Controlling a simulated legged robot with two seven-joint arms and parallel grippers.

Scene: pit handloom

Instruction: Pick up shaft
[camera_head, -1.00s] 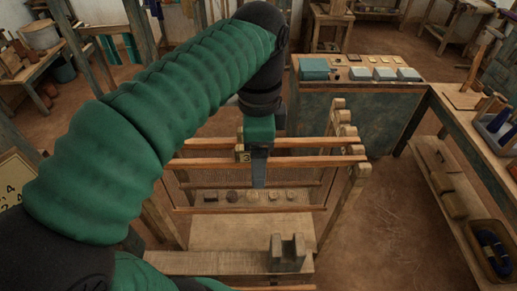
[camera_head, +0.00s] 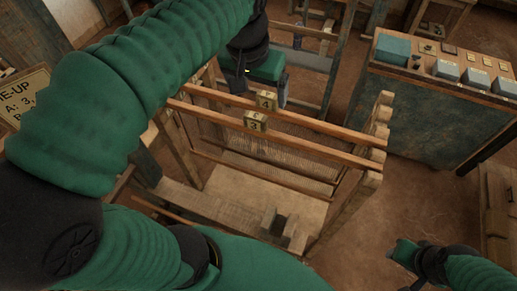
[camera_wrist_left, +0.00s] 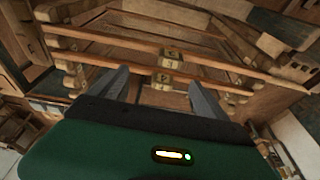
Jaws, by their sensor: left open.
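Two wooden shafts lie side by side across the loom frame in the head view. The nearer one (camera_head: 310,148) carries a tag marked 3 (camera_head: 255,121); the farther one (camera_head: 330,129) carries a tag marked 4 (camera_head: 266,100). My left gripper (camera_head: 282,97) is open and empty, just beyond the tag marked 4. In the left wrist view, its fingers (camera_wrist_left: 158,77) stand spread on either side of the tags, and the bars cross behind them. Whether a finger touches a bar is unclear. My right gripper (camera_head: 402,255) is low at the right, apart from the loom; its jaws are unclear.
The loom frame (camera_head: 345,205) has upright posts with notched ends at the right. A wooden block (camera_head: 285,232) sits on its near beam. A side bench (camera_head: 440,92) with several small boxes stands at back right. Bare floor lies between bench and loom.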

